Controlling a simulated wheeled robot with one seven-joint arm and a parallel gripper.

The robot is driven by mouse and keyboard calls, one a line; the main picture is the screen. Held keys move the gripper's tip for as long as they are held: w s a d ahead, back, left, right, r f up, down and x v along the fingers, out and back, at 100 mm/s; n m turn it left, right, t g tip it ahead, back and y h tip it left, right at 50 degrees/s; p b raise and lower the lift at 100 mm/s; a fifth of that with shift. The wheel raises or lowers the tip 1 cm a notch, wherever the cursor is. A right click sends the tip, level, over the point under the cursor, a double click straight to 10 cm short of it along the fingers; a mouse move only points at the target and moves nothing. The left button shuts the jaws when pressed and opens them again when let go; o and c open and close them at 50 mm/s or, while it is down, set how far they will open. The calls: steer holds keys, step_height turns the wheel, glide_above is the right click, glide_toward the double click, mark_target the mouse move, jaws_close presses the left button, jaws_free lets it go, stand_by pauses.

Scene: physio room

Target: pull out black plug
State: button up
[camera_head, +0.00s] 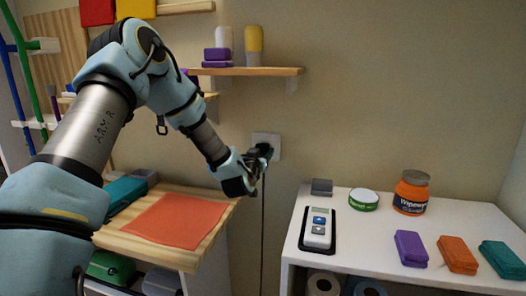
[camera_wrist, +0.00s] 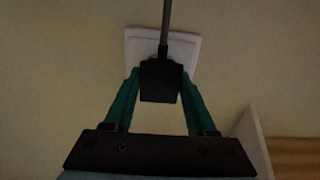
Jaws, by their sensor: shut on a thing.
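The black plug (camera_wrist: 160,82) is at the white wall socket plate (camera_wrist: 188,50), with its grey cord running up out of the wrist picture. My gripper (camera_wrist: 160,88) has its two green fingers on either side of the plug, shut on it. In the head view my gripper (camera_head: 262,158) is at the wall, in front of the socket plate (camera_head: 272,140), and hides most of the plug. The black cord (camera_head: 262,220) hangs down the wall below it. I cannot tell how deep the plug sits in the socket.
A wooden table (camera_head: 205,200) with an orange mat (camera_head: 178,220) stands left. A shelf (camera_head: 250,71) is above my forearm.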

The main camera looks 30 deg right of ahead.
mark_target(262, 152)
steer(key=shift+s+a, duration=0.1)
jaws_close()
steer(key=shift+b+v, duration=0.55)
steer(key=shift+v, duration=2.3)
